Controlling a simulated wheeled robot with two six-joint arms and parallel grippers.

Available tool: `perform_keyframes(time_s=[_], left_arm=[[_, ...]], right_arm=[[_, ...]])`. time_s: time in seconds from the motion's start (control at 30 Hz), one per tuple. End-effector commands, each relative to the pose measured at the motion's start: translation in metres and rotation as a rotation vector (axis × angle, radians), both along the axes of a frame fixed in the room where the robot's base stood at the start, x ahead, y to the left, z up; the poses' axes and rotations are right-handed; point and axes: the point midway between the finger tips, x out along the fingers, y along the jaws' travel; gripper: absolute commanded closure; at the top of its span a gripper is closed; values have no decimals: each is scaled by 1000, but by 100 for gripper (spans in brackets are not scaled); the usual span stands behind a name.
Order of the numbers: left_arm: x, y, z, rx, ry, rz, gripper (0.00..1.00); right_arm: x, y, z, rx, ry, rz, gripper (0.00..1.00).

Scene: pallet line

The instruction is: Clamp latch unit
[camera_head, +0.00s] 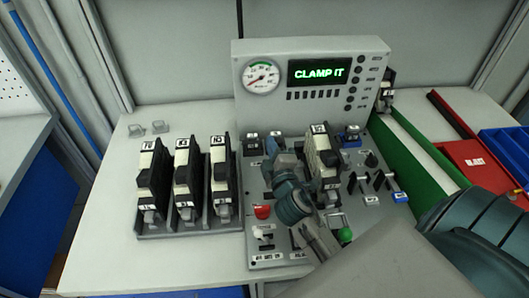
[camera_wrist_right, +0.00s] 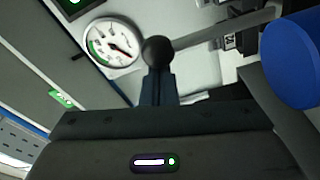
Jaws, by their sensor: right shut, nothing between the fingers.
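A black-and-cream latch unit (camera_head: 322,157) stands in the fixture on the grey control panel (camera_head: 262,236). My right gripper (camera_head: 274,147) is just left of this unit, its fingers shut and empty; my wrist covers part of the panel. In the right wrist view, the shut fingers (camera_wrist_right: 158,88) point at a black ball knob (camera_wrist_right: 158,51) on a grey bar (camera_wrist_right: 225,30). I cannot tell whether they touch it. Three similar units (camera_head: 182,180) stand in a rack (camera_head: 190,229) on the left. My left gripper is out of view.
A display (camera_head: 317,72) reads "CLAMP IT", beside a round gauge (camera_head: 262,77). The panel carries a red knob (camera_head: 262,211), a green knob (camera_head: 345,235) and several switches. A green-walled channel (camera_head: 415,160) and red bin (camera_head: 470,160) lie right. The table's left front is clear.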

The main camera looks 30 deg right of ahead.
Motion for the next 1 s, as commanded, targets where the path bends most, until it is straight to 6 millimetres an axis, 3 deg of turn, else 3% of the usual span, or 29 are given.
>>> perform_keyframes(time_s=[0.8,1.0], left_arm=[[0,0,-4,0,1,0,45],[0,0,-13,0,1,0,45]], right_arm=[[-4,-6,2,-4,2,0,100],[-22,0,-2,-1,3,0,100]])
